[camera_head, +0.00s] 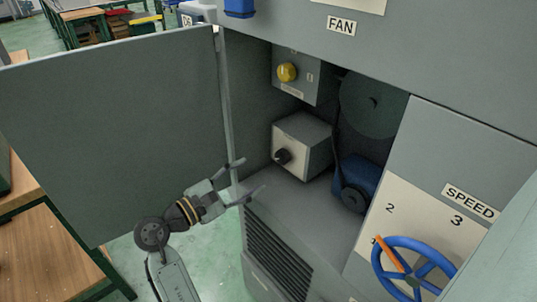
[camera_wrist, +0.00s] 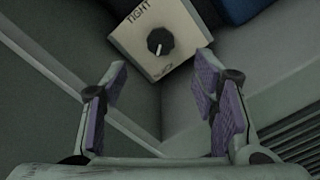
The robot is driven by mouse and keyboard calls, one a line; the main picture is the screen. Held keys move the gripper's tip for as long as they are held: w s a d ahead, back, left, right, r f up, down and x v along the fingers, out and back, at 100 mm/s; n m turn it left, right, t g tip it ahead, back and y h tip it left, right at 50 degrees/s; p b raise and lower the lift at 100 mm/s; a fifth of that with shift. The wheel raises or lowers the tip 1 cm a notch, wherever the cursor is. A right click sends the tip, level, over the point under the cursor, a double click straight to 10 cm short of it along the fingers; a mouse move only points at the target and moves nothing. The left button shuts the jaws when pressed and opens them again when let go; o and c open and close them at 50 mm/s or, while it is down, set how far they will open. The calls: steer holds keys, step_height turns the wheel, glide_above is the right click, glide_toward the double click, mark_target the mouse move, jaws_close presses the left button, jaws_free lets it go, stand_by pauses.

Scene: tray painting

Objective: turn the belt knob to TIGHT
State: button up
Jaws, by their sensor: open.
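The belt knob (camera_wrist: 160,42) is a black round knob with a white pointer line, on a pale box (camera_wrist: 184,29). In the wrist view TIGHT is printed at the box's upper left edge, and the pointer line points down, away from it, toward a small label too blurred to read. In the head view the knob (camera_head: 283,156) faces left on the box (camera_head: 308,140), inside the open cabinet. My gripper (camera_head: 252,176) is open and empty at the cabinet opening, apart from the knob. In the wrist view the knob lies beyond and between my open fingers (camera_wrist: 161,80).
The open grey door (camera_head: 110,130) stands left of my gripper. A blue motor (camera_head: 358,180) with a belt and a large wheel (camera_head: 373,103) is right of the box. A yellow knob (camera_head: 287,72) sits above. A blue handwheel (camera_head: 412,268) is at lower right.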

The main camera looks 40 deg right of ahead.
mark_target(280, 158)
steer(key=d, duration=0.3)
steer(key=d+p, duration=0.1)
steer(key=d, duration=0.2)
steer(key=d+p, duration=0.1)
steer(key=d, duration=0.3)
steer(key=shift+w+r, duration=0.1)
steer(key=shift+w, duration=0.15)
steer(key=shift+a, duration=0.1)
steer(key=shift+c, duration=0.5)
steer(key=c, duration=1.1)
